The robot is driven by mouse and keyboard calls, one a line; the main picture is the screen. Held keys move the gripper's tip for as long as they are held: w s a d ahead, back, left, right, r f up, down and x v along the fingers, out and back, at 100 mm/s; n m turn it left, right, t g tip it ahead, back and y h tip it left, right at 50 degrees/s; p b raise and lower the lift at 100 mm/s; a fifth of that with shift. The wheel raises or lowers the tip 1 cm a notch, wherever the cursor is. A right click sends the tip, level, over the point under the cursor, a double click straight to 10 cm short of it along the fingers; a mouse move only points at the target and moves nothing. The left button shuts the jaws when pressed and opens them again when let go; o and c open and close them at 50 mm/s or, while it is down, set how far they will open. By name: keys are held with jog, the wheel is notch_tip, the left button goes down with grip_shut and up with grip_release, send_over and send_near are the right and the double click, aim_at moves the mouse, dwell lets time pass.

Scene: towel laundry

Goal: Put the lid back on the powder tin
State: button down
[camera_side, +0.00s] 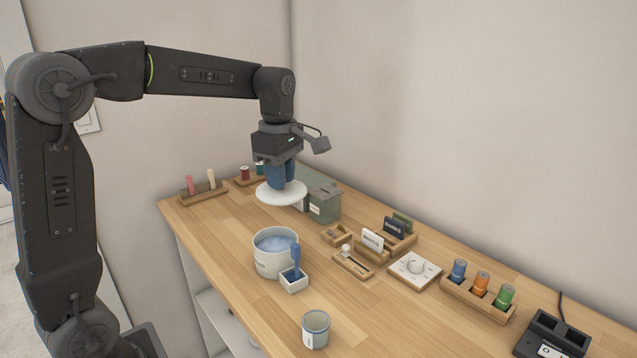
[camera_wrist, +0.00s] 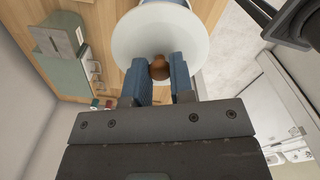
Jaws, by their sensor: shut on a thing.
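The powder tin (camera_side: 275,266), a round pale tub with bluish powder (camera_side: 273,244) inside, stands open and upright on the table. My gripper (camera_side: 279,183) is shut on the brown knob (camera_wrist: 160,66) of the round white lid (camera_side: 281,194). The lid hangs roughly level in the air, apart from the tin and beyond it in the side view.
A grey-green box (camera_side: 324,207) stands close behind the lid. A small white holder with a blue scoop (camera_side: 294,281) stands beside the tin. A grey cup (camera_side: 315,328) is nearer the front.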

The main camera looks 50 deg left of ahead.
aim_at(272, 195)
jog(key=shift+s+a, duration=0.55)
jog(key=shift+a, duration=0.3)
jog(key=shift+n, duration=0.3)
notch_tip(272, 195, down, 4)
jog(key=shift+a+f, duration=0.1)
jog(key=shift+f, duration=0.15)
notch_tip(272, 195, down, 7)
jog(key=shift+f, duration=0.15)
dwell(1.6)
jog(key=shift+c, duration=2.2)
grip_release()
jog(key=shift+r, duration=3.5)
